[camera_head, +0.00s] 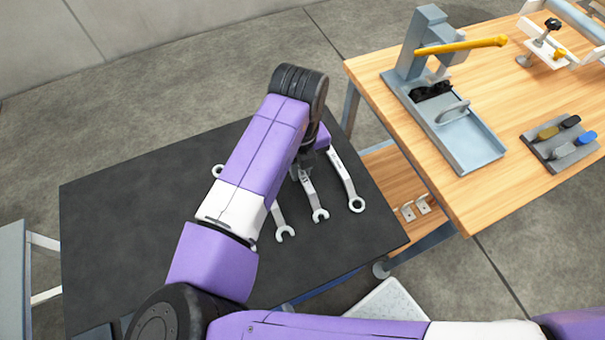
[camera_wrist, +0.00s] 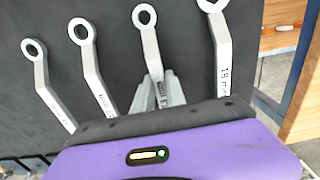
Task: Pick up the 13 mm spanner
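Several grey spanners lie side by side on a dark table (camera_head: 120,225). In the wrist view, the rightmost spanner (camera_wrist: 222,55) is the largest, with a mark that looks like 19. To its left are a spanner at my gripper (camera_wrist: 150,50), another spanner (camera_wrist: 90,65) and a smaller leftmost spanner (camera_wrist: 42,85). The other marks are too blurred to read, so I cannot tell which is the 13 mm one. My gripper (camera_wrist: 162,92) has its fingers apart, one on each side of the third spanner from the left. Contact with it is unclear.
A wooden workbench (camera_head: 460,200) stands at the right, holding a grey fixture with a yellow lever (camera_head: 460,46) and a small tool holder (camera_head: 560,145). A lower shelf carries metal brackets (camera_head: 408,213). The table's left part is clear.

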